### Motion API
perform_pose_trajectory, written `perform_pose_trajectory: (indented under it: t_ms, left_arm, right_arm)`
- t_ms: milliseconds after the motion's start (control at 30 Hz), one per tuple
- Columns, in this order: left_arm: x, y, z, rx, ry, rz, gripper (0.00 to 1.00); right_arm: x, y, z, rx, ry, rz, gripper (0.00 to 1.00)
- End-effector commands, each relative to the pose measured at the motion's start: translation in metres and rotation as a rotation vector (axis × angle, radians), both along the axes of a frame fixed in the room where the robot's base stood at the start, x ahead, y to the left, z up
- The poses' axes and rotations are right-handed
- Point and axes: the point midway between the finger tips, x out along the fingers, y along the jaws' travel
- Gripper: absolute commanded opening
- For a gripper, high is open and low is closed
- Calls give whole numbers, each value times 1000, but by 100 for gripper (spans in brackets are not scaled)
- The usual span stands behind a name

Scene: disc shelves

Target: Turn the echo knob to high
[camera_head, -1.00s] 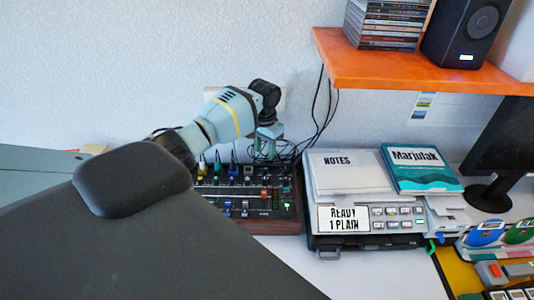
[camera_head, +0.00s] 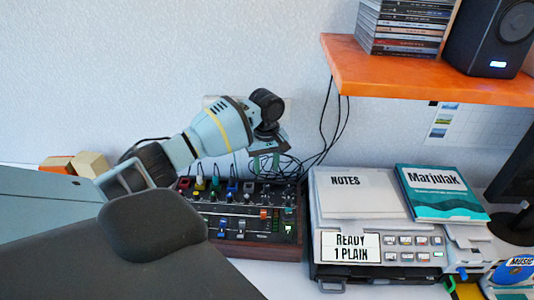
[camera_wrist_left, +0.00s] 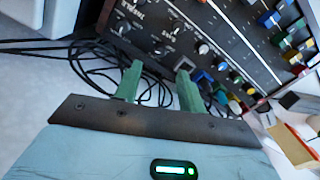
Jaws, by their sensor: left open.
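The mixer (camera_head: 262,252) is a dark panel with wooden edges, coloured knobs and sliders, on the table below my left arm. In the left wrist view the mixer (camera_wrist_left: 230,30) fills the top right, with small dark and white-topped knobs near its edge. The knob labels are too small and tilted to read, so I cannot tell which is echo. My left gripper (camera_head: 265,163) is over the mixer's back right part. In the left wrist view the left gripper (camera_wrist_left: 158,72) has its two green fingers apart with nothing between them. My right gripper is not in view.
Black cables (camera_wrist_left: 90,62) lie loose behind the mixer. A grey machine (camera_head: 400,255) with a notes pad (camera_head: 345,181) and a teal book (camera_head: 440,190) stands to the right. An orange shelf (camera_head: 430,88) hangs above, holding CD cases (camera_head: 405,25) and a speaker (camera_head: 492,35).

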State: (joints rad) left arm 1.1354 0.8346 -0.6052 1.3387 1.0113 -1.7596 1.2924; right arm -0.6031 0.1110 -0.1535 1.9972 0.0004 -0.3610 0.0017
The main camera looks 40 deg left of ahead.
Motion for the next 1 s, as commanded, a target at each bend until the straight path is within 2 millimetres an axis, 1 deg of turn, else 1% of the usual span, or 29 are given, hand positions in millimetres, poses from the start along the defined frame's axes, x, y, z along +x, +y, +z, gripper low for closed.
perform_pose_trajectory:
  t_ms: [167,400,500,700,933,967,1000]
  left_arm:
    - [-1,0,-21,0,7,-1,40]
    - [-1,0,-57,1,5,-2,40]
    - [-1,0,-68,1,4,-2,40]
    - [-1,0,-77,1,3,-2,40]
    - [0,0,-77,0,1,-2,40]
    - [0,0,-77,0,1,-2,39]
    - [0,0,-77,0,1,-2,34]
  right_arm:
    - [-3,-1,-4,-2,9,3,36]
    - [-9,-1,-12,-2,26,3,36]
    - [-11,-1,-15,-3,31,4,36]
    - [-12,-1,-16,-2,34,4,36]
    - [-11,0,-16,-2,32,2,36]
    - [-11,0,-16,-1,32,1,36]
    - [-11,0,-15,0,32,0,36]
